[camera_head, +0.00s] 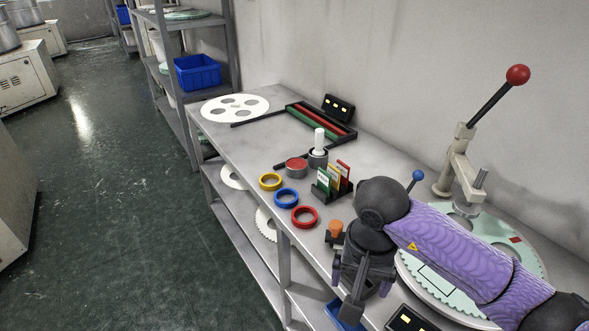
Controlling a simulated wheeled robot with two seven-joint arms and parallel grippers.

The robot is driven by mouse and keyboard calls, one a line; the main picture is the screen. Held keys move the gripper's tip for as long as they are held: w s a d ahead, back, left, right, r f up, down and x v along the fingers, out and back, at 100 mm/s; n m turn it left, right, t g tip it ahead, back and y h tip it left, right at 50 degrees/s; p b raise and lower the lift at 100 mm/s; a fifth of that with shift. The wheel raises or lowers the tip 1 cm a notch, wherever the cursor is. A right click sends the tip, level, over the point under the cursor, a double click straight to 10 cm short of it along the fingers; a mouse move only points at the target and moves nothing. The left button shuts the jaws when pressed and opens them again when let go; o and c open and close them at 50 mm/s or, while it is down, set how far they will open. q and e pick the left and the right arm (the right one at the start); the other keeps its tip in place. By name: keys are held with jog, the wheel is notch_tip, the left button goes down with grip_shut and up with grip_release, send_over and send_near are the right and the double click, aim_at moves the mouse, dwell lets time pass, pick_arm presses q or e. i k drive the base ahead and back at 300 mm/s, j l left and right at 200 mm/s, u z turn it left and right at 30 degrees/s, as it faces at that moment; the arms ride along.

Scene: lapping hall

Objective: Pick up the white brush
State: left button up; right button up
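A white upright cylinder (319,139), which looks like the white brush, stands in a dark round holder (318,158) on the grey bench. Its lower end is hidden in the holder. My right gripper (350,312) hangs pointing down at the bench's front edge, nearer the camera and well apart from the brush. Its fingers show as one dark shape, so I cannot tell whether they are open. My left gripper is not in view.
Yellow (271,189), blue (287,206) and red (305,225) rings lie along the bench front. A red-topped tin (297,168) and a card rack (322,190) stand near the holder. A lever press (457,165) stands at right. Bare bench lies left of the tin.

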aim_at(318, 152)
jog(key=i+j+z, duration=0.3)
jog(key=i+j, duration=0.25)
jog(key=i+j+z, duration=0.3)
jog(key=i+j, duration=0.2)
jog(key=j, duration=0.15)
jog(key=i+j+z, duration=0.1)
jog(key=i+j, duration=0.15)
jog(key=j, duration=0.15)
jog(key=i+j+z, duration=0.15)
jog(key=j, duration=0.2)
jog(key=i+j+z, duration=0.15)
jog(key=j, duration=0.3)
jog(key=i, duration=0.1)
